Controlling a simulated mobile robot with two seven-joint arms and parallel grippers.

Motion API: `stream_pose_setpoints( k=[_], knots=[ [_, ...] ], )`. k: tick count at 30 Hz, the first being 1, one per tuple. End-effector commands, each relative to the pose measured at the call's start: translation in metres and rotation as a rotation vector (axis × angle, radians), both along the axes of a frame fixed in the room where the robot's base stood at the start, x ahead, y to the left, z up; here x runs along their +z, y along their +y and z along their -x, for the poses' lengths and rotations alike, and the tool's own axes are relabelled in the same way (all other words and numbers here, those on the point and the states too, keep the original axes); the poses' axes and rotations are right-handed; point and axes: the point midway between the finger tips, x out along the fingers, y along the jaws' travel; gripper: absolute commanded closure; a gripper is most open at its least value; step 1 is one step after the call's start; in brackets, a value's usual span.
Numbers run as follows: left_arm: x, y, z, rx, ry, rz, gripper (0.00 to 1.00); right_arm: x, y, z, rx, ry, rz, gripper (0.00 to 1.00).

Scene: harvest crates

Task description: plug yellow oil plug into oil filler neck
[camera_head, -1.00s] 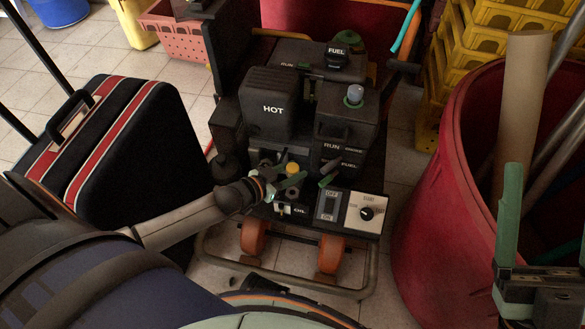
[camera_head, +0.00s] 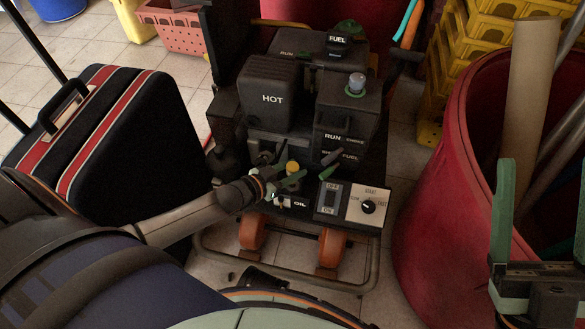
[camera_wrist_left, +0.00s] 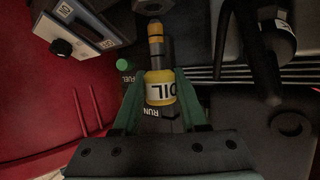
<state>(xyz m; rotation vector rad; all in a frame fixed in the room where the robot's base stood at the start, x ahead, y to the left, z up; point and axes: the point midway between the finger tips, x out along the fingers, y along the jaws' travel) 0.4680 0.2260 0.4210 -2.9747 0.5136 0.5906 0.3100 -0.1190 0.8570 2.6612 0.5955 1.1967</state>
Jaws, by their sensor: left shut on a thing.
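The yellow oil plug (camera_head: 292,167) is in my left gripper (camera_head: 291,183), above the front of the black machine beside the OIL label. In the left wrist view the plug (camera_wrist_left: 160,90) shows its OIL label between the two green fingers of my left gripper (camera_wrist_left: 158,98), which is shut on it. Its narrow tip points at a dark grey ring that looks like the oil filler neck (camera_wrist_left: 152,6). Tip and ring are very close; I cannot tell whether they touch. My right gripper (camera_head: 543,170) stands open and empty at the right edge of the head view.
The machine has a HOT cover (camera_head: 270,98), a FUEL cap (camera_head: 338,42) and a switch panel (camera_head: 350,203) right of the plug. A black suitcase (camera_head: 120,150) stands left. A red barrel (camera_head: 430,215) with tubes stands right, with yellow crates (camera_head: 445,85) behind.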

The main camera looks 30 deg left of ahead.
Motion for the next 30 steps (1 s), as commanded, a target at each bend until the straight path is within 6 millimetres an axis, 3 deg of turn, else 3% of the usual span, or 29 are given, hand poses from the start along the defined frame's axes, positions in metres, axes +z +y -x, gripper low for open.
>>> stream_pose_setpoints(
  k=[30],
  knots=[
    [0.0006,-0.0002,-0.0003,0.0,-0.001,0.0,1.0,0.0097,-0.0006,-0.0001,-0.002,-0.003,-0.004,0.23]
  ],
)
